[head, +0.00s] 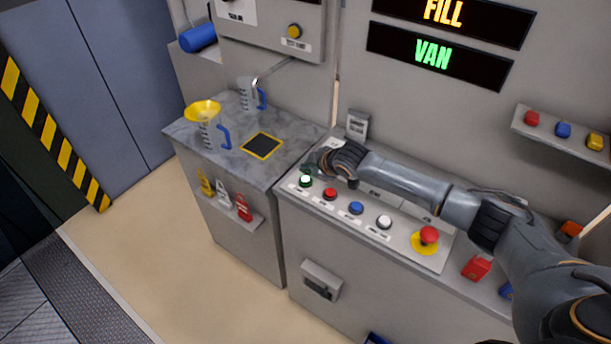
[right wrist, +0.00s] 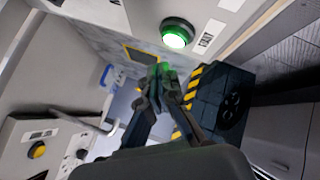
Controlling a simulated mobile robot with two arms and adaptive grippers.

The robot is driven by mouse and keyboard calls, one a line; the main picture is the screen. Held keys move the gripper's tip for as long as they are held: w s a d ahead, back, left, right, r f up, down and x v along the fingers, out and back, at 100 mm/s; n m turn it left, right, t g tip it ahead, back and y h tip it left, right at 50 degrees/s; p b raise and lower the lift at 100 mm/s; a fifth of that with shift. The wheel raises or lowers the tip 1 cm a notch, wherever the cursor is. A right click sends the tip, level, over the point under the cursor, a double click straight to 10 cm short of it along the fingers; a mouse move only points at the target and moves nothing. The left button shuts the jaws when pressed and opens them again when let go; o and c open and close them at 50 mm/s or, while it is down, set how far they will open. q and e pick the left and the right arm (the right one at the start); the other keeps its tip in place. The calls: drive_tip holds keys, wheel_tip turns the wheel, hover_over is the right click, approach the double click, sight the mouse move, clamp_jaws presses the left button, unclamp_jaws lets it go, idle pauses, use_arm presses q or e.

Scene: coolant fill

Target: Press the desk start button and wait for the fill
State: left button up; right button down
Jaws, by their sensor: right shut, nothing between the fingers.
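The desk panel (head: 330,208) carries a row of buttons. The leftmost button (head: 306,181) has a pale lit cap in a green ring; its label is too small to read. In the right wrist view the same button (right wrist: 177,35) glows green-white. My right gripper (head: 312,169) is shut and empty just behind this button in the head view. In the right wrist view its fingertips (right wrist: 160,72) catch green light and appear apart from the button. A yellow funnel (head: 203,108) sits on a jug on the marble counter. My left gripper is not in view.
Red (head: 330,194), blue (head: 356,208) and white (head: 384,222) buttons and a red mushroom button (head: 429,235) line the panel. Wall displays read FILL (head: 443,12) in yellow and VAN (head: 433,54) in green. A second jug (head: 248,95) stands behind. The floor in front is clear.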

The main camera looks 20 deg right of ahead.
sight(307, 181)
wheel_tip(307, 181, up, 4)
drive_tip(key=p, duration=0.2)
drive_tip(key=shift+f+p, duration=0.2)
drive_tip(key=shift+p, duration=0.1)
drive_tip(key=shift+f, duration=0.1)
